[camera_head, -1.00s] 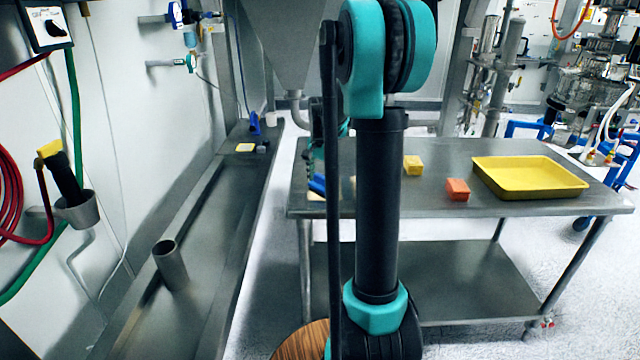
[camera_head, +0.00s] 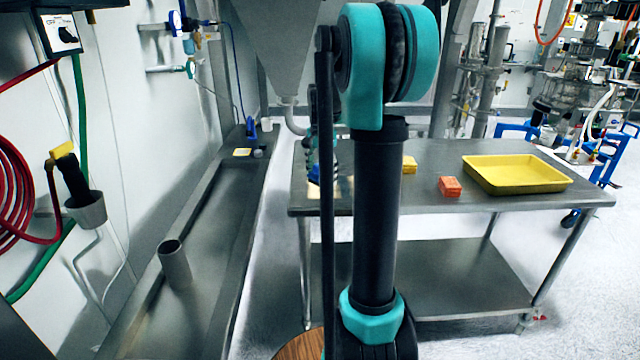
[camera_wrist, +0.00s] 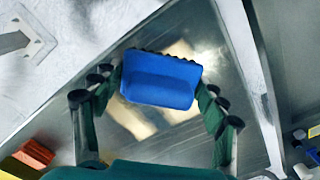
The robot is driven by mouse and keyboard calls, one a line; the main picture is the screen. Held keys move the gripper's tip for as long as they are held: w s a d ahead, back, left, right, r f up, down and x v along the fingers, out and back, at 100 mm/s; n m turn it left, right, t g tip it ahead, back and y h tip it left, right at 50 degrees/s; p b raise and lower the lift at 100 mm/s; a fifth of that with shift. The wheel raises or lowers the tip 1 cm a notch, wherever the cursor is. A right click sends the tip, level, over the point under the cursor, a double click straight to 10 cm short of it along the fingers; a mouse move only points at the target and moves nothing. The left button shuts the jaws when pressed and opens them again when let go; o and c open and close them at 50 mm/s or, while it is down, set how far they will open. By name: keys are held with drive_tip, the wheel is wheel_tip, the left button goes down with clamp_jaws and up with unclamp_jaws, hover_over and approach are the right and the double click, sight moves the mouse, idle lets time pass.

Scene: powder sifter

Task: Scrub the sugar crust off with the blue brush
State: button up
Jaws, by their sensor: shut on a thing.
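The blue brush (camera_wrist: 160,85) is held between the fingers of my gripper (camera_wrist: 158,88) in the wrist view, with dark bristles along its upper edge. A pale, yellowish patch, apparently the sugar crust (camera_wrist: 135,122), lies on the steel table (camera_wrist: 228,110) behind the brush, which hides its middle. I cannot tell whether the bristles touch it. In the head view the brush (camera_head: 314,174) shows small over the table's left end, beside the pale patch (camera_head: 344,187). My arm hides part of this area and most of the gripper there.
A yellow tray (camera_head: 515,184), an orange block (camera_head: 450,187) and a yellow block (camera_head: 409,165) stand on the table (camera_head: 430,207). A steel trough (camera_head: 205,225) with a grey cup (camera_head: 174,264) runs along the left wall. A hopper (camera_head: 275,45) hangs behind the table's left end.

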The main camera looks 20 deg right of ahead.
drive_tip(key=shift+r, duration=1.3)
